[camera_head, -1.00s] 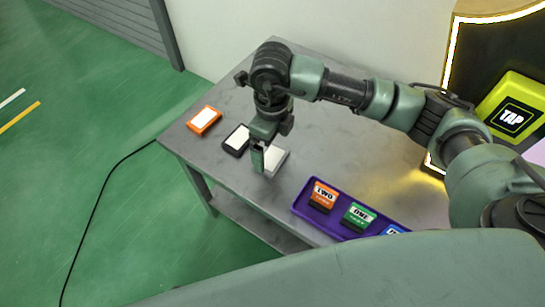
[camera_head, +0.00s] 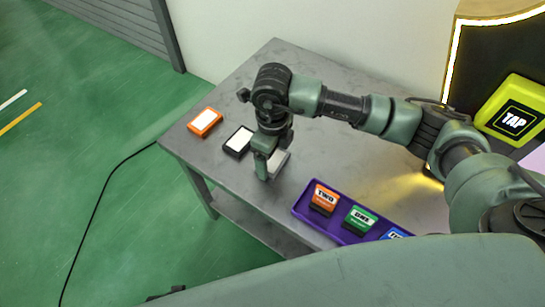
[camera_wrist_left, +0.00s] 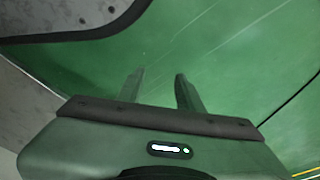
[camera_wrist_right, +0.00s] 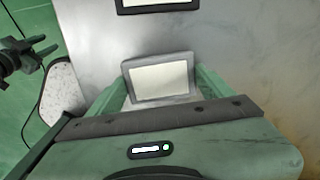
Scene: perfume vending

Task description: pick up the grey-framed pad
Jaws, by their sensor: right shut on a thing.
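The grey-framed pad (camera_wrist_right: 160,84), with a pale face, sits between the fingers of my right gripper (camera_wrist_right: 160,92) in the right wrist view. The fingers are shut on its two sides. In the head view the pad (camera_head: 281,160) shows partly behind my right gripper (camera_head: 268,172), at or just above the table; the exact height cannot be told. My left gripper (camera_wrist_left: 160,88) shows in the left wrist view with its fingers apart and nothing between them, over the green floor.
A black-framed pad (camera_head: 239,140) and an orange-framed pad (camera_head: 205,121) lie to the left on the grey table (camera_head: 325,87). A purple tray (camera_head: 300,209) with labelled orange, green and blue blocks is at the front right. A yellow TAP panel (camera_head: 512,110) stands at right.

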